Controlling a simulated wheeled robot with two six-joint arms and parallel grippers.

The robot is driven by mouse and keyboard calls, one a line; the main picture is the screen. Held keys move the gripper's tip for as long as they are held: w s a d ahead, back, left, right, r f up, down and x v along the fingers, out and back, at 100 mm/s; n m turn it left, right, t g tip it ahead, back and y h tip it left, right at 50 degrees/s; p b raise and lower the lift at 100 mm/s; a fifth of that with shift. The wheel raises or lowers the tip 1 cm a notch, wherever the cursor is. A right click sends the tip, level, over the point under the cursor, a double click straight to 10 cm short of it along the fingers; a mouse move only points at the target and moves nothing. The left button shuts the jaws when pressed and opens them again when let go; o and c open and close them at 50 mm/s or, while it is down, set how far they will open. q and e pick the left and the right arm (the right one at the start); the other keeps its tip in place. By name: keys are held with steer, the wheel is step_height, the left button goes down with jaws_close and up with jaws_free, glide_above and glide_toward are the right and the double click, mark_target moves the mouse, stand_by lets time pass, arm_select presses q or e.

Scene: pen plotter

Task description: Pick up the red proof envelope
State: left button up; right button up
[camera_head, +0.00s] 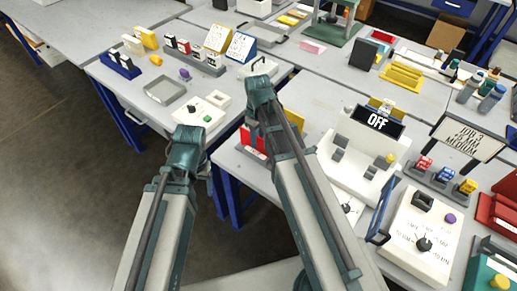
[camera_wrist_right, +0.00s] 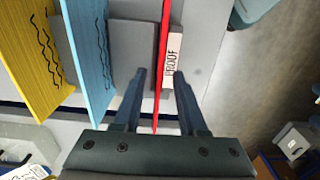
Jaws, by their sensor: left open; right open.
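The red proof envelope (camera_head: 247,139) stands on the table near its left edge, partly hidden behind my right arm. In the right wrist view the envelope (camera_wrist_right: 163,48) is a thin red sheet seen edge-on, with a white PROOF label on its right side and a grey holder (camera_wrist_right: 130,36) around its foot. My right gripper (camera_wrist_right: 162,80) is open, with one finger on each side of the envelope's near end. In the head view my right arm hides this gripper. My left arm reaches in at the left, and its gripper is hidden behind it.
In the right wrist view a blue panel (camera_wrist_right: 88,50) and a yellow panel (camera_wrist_right: 28,50) stand left of the envelope. Floor lies to the right. A white plotter (camera_head: 345,170) stands right of my right arm. A white device (camera_head: 201,113) is on the neighbouring table.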

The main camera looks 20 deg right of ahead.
mark_target(258, 144)
step_height(258, 144, down, 3)
steer(key=shift+d+f+b, duration=0.1)
steer(key=shift+f+b, duration=0.1)
steer(key=shift+b, duration=1.05)
steer(key=shift+r, duration=0.1)
jaws_close()
